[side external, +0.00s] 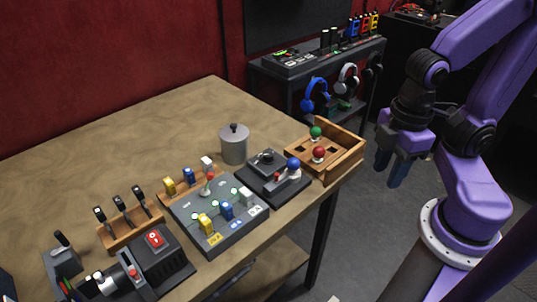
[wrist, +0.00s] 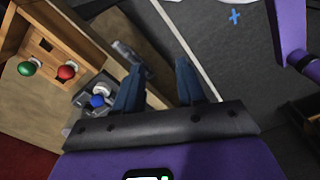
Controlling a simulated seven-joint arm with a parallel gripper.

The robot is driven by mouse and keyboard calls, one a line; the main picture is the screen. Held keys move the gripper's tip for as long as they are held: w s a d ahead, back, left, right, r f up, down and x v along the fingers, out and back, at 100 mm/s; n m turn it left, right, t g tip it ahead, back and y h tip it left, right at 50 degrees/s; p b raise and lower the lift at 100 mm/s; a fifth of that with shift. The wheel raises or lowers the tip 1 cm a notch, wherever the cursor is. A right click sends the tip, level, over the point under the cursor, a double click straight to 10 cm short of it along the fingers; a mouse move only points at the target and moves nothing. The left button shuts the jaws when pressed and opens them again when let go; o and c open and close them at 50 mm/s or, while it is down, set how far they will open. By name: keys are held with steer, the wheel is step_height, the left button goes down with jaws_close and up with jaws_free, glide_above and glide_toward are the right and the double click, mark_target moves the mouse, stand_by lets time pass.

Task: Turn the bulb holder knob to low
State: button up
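A dark bulb holder base (side external: 262,187) sits near the table's right end, with a round black knob (side external: 267,157) on top. A blue bulb (side external: 293,165) stands on a white mount at its right side; it also shows in the wrist view (wrist: 97,101). The knob's setting is too small to read. In the wrist view my gripper partly hides the holder. My gripper (side external: 391,178) has blue fingers pointing down, off the table's right edge and well apart from the holder. In the wrist view its fingers (wrist: 159,68) are spread with nothing between them.
A wooden tray (side external: 347,168) with a green bulb (side external: 316,132) and a red bulb (side external: 319,153) lies between the holder and my gripper. A grey lidded canister (side external: 234,147) stands behind the holder. A switch panel (side external: 205,233) lies to its left. The back of the table is clear.

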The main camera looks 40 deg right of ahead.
steer(key=shift+o, duration=1.2)
steer(key=shift+w, duration=0.1)
step_height(320, 180, up, 6)
steer(key=f+n, duration=0.1)
steer(key=n, duration=0.1)
glide_above(268, 154)
step_height(268, 154, down, 17)
steer(key=shift+r, duration=0.1)
jaws_close()
steer(key=c, duration=1.1)
jaws_free()
